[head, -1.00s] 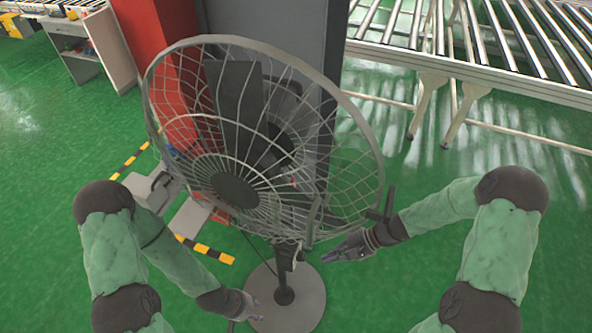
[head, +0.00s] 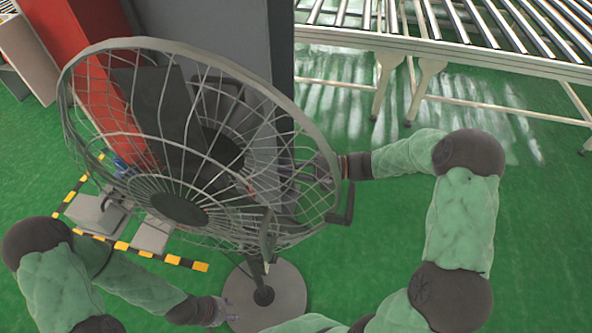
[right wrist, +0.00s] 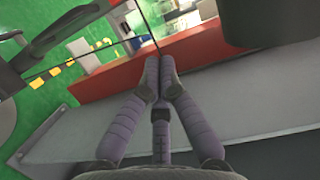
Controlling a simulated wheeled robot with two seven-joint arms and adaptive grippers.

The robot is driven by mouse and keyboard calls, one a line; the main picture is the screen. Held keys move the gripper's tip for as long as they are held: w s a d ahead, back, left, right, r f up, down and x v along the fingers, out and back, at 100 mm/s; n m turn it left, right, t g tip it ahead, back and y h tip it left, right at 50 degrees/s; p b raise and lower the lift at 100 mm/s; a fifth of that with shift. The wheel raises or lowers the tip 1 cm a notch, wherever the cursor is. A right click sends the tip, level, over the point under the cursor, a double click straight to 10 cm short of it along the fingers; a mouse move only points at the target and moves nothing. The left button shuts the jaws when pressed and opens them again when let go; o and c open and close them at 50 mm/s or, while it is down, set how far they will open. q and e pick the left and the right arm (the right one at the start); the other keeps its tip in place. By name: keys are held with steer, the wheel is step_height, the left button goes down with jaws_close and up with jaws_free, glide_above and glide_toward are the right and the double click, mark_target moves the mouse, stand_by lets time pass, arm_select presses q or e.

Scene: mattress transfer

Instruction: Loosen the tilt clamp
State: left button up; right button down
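A large grey pedestal fan with a wire cage (head: 178,208) stands in front of me on a round base (head: 285,300). A dark bracket (head: 345,206) sticks out at the cage's right edge. I cannot make out which part is the tilt clamp. My right gripper (head: 302,172) is at the right side of the fan, partly hidden behind the cage wires. In the right wrist view its fingers (right wrist: 159,72) are drawn together, with a dark rounded part (right wrist: 264,22) at upper right. My left gripper (head: 228,312) is low, beside the base; its finger opening is unclear.
A red and grey pillar (head: 222,45) stands directly behind the fan. A roller conveyor (head: 450,40) runs along the back right. Grey blocks (head: 98,213) and yellow-black floor tape (head: 140,253) are at the left. The green floor at right is clear.

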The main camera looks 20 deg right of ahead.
steer(key=s+a+b, duration=0.1)
steer(key=a, duration=0.6)
steer(key=shift+s+f, duration=0.3)
steer(key=shift+f, duration=0.05)
steer(key=shift+s+a+f+m+y, duration=0.2)
steer(key=shift+s+m, duration=0.1)
steer(key=shift+m, duration=0.15)
steer(key=shift+s+a+f+m+y, duration=0.15)
steer(key=shift+s+m, duration=0.1)
steer(key=shift+m, duration=0.2)
